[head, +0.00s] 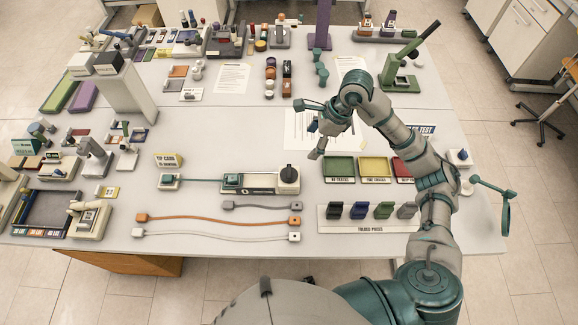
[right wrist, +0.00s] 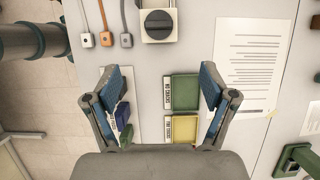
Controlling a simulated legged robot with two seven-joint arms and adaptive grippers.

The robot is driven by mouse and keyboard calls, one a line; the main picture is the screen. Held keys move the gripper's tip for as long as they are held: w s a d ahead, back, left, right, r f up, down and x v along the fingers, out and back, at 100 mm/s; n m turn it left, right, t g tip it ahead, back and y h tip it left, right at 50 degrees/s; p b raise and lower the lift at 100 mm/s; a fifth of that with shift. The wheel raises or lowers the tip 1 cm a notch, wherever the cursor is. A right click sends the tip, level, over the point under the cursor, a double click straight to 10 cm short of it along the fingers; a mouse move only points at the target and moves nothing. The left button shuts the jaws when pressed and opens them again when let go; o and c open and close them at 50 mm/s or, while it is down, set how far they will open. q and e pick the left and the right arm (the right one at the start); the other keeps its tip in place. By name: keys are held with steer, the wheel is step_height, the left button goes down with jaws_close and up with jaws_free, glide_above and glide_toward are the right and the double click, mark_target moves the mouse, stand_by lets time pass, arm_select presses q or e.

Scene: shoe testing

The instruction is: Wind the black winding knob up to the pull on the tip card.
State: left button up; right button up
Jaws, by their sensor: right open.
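The black winding knob (head: 289,171) sits on the white right end of a pull tester (head: 262,190). A green carriage (head: 232,180) on the tester joins by a taut green cord to a small block (head: 168,181) on the left. The yellow tip card (head: 168,160) stands behind that block; its small print seems to read 10 newtons. My right gripper (head: 308,128) is open and empty, above and behind the knob to its right. In the right wrist view the knob (right wrist: 158,24) lies beyond the open fingers (right wrist: 163,88), apart from them. My left gripper is not in view.
Coloured trays (head: 339,167) and a rack of folded pieces (head: 370,212) lie right of the tester. Grey, orange and white cords (head: 218,219) lie in front of it. A paper sheet (head: 298,125) lies behind. Bare table surrounds the tester's back side.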

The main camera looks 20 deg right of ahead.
mark_target(290, 170)
steer(key=p+x, duration=0.2)
steer(key=x, duration=1.3)
steer(key=shift+f, duration=0.2)
steer(key=shift+a+f, duration=0.35)
steer(key=shift+f, duration=0.15)
steer(key=shift+d, duration=0.1)
steer(key=c, duration=1.2)
